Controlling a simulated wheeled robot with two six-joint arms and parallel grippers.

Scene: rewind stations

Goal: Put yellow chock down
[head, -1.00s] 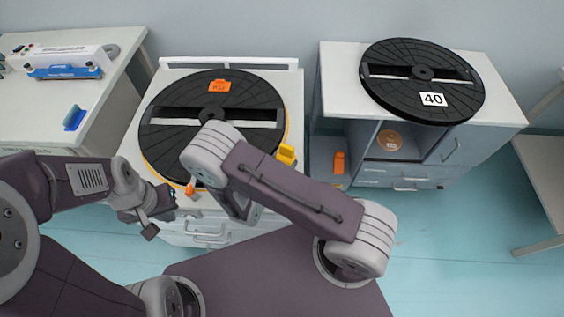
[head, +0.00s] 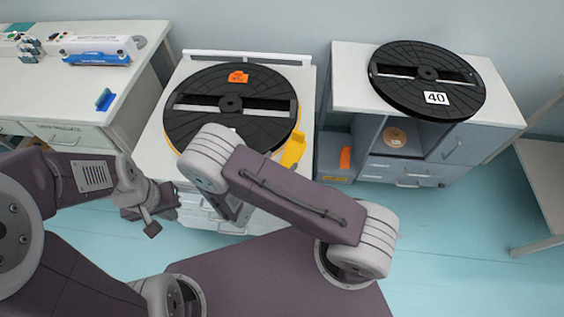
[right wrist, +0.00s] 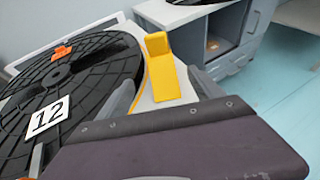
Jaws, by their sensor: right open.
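The yellow chock (head: 293,152) rests on the pale top of the middle station (head: 308,88), at the right side of the black reel (head: 231,88). In the right wrist view the chock (right wrist: 166,78) lies beside the reel's rim, with its raised end away from me. My right gripper (right wrist: 162,94) is open, its two grey fingers apart on either side of the chock's near end. I see no finger touching it. In the head view my arm hides the right gripper. My left gripper (head: 168,205) is at the station's front left; its jaws are unclear.
A "12" label (right wrist: 47,117) and an orange tag (head: 238,77) lie on the middle reel. A right-hand cabinet (head: 350,90) carries another reel (head: 427,80) labelled "40". A left bench (head: 60,100) holds a blue-and-white device (head: 98,50) and a blue block (head: 104,99).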

